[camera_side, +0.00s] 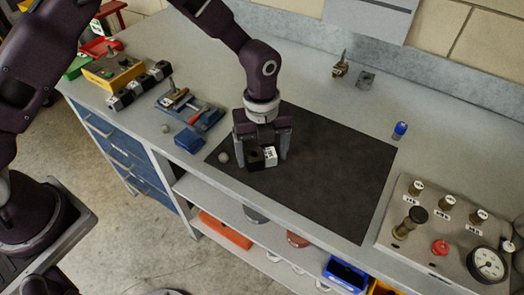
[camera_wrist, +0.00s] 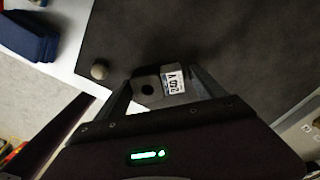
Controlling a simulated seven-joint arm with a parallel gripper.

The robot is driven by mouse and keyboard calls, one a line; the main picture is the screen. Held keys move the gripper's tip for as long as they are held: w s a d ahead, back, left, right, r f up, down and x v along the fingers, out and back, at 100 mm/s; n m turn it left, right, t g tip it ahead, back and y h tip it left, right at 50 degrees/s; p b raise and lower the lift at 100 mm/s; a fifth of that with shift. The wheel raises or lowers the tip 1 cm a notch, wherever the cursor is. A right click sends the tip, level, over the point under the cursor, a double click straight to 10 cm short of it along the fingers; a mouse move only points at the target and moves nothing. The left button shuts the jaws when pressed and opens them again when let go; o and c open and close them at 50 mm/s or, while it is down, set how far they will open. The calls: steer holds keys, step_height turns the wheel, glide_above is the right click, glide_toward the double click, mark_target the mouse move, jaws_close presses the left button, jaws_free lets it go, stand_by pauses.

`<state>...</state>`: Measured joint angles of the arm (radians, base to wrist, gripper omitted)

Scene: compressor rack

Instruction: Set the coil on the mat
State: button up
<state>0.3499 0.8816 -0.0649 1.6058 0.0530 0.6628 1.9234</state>
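The coil (camera_side: 256,160) is a small black block with a dark round hole and a white label face. It appears to rest on the dark mat (camera_side: 330,170), near the mat's left front edge. In the wrist view the coil (camera_wrist: 148,88) sits between the fingertips with its printed label to the right. My gripper (camera_side: 262,152) points down over the mat with one finger on each side of the coil. The fingers look open, with a narrow gap beside the coil in the side view. Exact contact is hard to see.
A small grey ball (camera_side: 223,157) lies just left of the gripper. A blue block (camera_side: 189,140) and a tool tray (camera_side: 192,110) lie farther left. Most of the mat is clear.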

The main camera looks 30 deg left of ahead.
mark_target(262, 152)
steer(key=shift+o, duration=0.5)
steer(key=shift+r, duration=0.1)
steer(key=s+a+r+n+t, duration=0.1)
steer(key=s+a+r+n, duration=0.15)
steer(key=r, duration=0.75)
steer(key=s+a+r+n, duration=0.1)
steer(key=a+r+n, duration=0.2)
steer(key=r, duration=0.7)
steer(key=s+a+r+n+t, duration=0.2)
steer(key=s+a+r+n, duration=0.5)
steer(key=s+n, duration=0.15)
steer(key=s+a+f+n+t, duration=0.1)
steer(key=s+a+n, duration=0.3)
steer(key=s+n, duration=0.8)
steer(key=shift+s+a+f+n+t, duration=0.2)
steer(key=shift+n+t, duration=0.3)
steer(key=shift+t, duration=0.4)
steer(key=shift+c, duration=0.4)
